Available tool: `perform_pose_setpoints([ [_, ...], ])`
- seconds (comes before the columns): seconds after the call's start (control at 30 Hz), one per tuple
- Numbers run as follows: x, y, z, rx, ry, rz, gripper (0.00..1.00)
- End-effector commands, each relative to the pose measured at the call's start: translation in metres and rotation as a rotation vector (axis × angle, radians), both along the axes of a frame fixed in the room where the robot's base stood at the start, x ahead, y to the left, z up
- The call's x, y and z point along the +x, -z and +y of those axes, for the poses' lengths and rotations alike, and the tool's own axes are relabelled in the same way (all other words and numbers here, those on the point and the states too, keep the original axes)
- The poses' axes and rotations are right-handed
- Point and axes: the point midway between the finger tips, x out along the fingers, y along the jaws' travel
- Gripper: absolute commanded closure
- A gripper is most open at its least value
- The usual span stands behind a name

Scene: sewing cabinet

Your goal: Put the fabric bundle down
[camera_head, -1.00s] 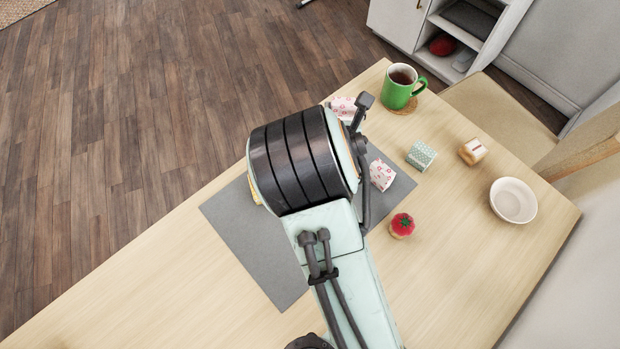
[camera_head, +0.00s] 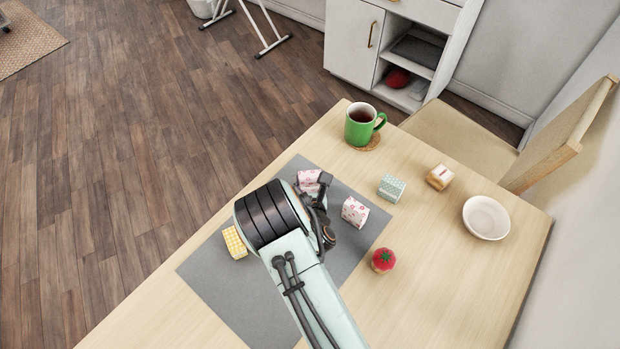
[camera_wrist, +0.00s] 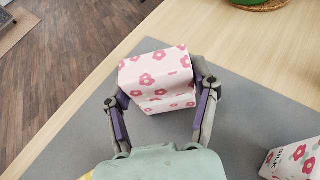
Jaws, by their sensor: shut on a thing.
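The fabric bundle is a pink block with darker pink flowers. It sits between the fingers of my gripper (camera_wrist: 160,95) in the wrist view, one finger on each side. In the head view the bundle (camera_head: 310,177) shows just beyond my gripper (camera_head: 318,194), at the far end of the grey mat (camera_head: 222,282). My gripper is shut on it. The bundle is at or very near the mat; its underside is hidden, so I cannot tell whether it touches.
A white-and-red flowered bundle (camera_head: 354,211) stands on the mat to the right. A yellow checked bundle (camera_head: 234,243) is at left.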

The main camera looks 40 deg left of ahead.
Motion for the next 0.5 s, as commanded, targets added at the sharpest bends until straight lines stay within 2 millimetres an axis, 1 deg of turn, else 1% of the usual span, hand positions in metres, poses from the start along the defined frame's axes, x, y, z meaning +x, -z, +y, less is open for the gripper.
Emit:
perform_pose_setpoints([
  [0.03, 0.0, 0.0017, 0.0001, -0.001, 0.0, -0.001, 0.61],
  [0.07, 0.0, 0.0021, 0.0001, -0.001, 0.0, -0.001, 0.37],
  [0.1, 0.0, 0.0018, 0.0002, -0.001, 0.0, -0.001, 0.25],
  [0.13, 0.0, 0.0017, 0.0001, -0.001, 0.0, -0.001, 0.15],
  [0.17, 0.0, 0.0017, 0.0001, -0.001, 0.0, -0.001, 0.14],
  [0.5, 0.0001, -0.0009, 0.0, 0.001, 0.0, -0.001, 0.14],
])
